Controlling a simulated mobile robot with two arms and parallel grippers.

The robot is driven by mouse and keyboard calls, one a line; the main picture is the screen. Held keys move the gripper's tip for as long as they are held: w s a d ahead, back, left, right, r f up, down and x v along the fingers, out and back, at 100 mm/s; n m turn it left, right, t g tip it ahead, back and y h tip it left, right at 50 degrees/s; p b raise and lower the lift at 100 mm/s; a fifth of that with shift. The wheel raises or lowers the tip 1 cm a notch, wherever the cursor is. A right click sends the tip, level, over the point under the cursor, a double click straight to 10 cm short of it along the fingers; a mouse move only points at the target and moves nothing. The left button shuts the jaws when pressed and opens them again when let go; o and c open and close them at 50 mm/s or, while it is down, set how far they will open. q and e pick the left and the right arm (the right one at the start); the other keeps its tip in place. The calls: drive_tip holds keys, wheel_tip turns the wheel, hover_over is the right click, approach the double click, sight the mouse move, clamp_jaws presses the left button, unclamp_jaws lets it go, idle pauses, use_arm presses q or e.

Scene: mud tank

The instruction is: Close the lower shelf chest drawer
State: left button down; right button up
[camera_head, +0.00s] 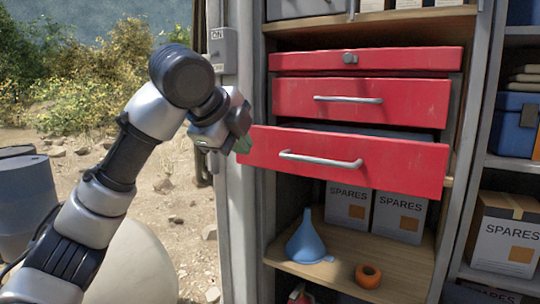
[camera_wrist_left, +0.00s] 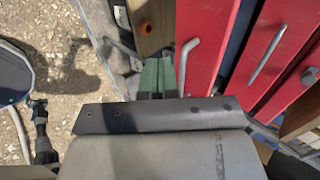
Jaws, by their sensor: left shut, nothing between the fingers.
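The red chest stands on a shelf of the rack. Its lowest drawer (camera_head: 400,163) is pulled out, with a dark gap above its front. Its silver bar handle (camera_head: 320,160) is on the front. My left gripper (camera_head: 243,145) is at the upper left corner of this drawer front, with green fingertips shut and nothing between them. In the left wrist view the gripper (camera_wrist_left: 157,77) points beside the drawer front (camera_wrist_left: 207,40) and its handle (camera_wrist_left: 184,65). I cannot tell whether it touches. My right gripper is not in view.
The middle drawer (camera_head: 400,101) and top drawer (camera_head: 420,59) sit above. Below are a blue funnel (camera_head: 306,240), an orange tape roll (camera_head: 368,276) and SPARES boxes (camera_head: 400,216). A grey rack post (camera_head: 240,230) stands left of the drawer, with open ground beyond.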

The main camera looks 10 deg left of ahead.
use_arm(q)
wheel_tip(320, 180, up, 2)
drive_tip(key=p, duration=0.4)
approach(276, 162)
drive_tip(key=shift+x, duration=3.35)
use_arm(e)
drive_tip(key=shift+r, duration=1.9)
